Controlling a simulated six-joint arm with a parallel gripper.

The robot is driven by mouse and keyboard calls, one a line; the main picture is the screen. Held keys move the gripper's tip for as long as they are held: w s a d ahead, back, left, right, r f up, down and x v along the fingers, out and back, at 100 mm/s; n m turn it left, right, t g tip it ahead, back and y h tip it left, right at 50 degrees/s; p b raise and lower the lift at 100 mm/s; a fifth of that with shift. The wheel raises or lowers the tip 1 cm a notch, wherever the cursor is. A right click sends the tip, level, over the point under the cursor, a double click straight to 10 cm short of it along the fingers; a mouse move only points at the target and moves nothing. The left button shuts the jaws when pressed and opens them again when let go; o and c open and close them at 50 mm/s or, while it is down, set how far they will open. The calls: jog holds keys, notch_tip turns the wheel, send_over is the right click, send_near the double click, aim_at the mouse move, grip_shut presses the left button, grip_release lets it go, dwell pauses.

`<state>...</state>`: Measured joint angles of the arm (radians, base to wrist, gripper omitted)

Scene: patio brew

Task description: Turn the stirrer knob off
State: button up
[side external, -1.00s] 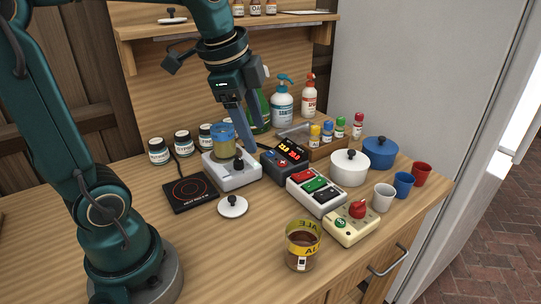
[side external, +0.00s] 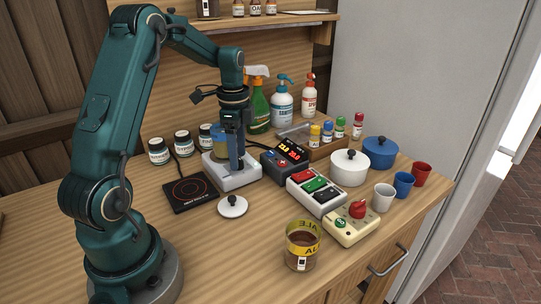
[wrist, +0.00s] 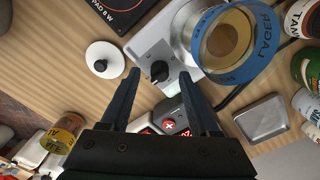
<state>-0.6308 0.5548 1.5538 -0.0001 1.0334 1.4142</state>
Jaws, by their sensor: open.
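The stirrer (side external: 240,180) is a pale grey base on the bench with a beaker on top, mostly behind my gripper in the side view. Its black knob (wrist: 159,71) shows in the wrist view on the front face of the base. The beaker (wrist: 227,40) has a blue LAGER band and amber liquid. My gripper (wrist: 163,88) is open, pointing down at the stirrer's front. In the wrist view its two fingers lie on either side of the knob's line, with the knob just beyond the tips. Contact with the knob cannot be told.
A black hot pad (side external: 190,192) and a white lid (side external: 233,206) lie left and front of the stirrer. A dark display box (side external: 285,160) and a switch box (side external: 316,193) stand close on the right. An ALE beaker (side external: 301,247) stands near the front edge.

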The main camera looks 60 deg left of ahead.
jog(key=shift+f, duration=0.65)
jog(key=shift+c, duration=0.4)
grip_shut()
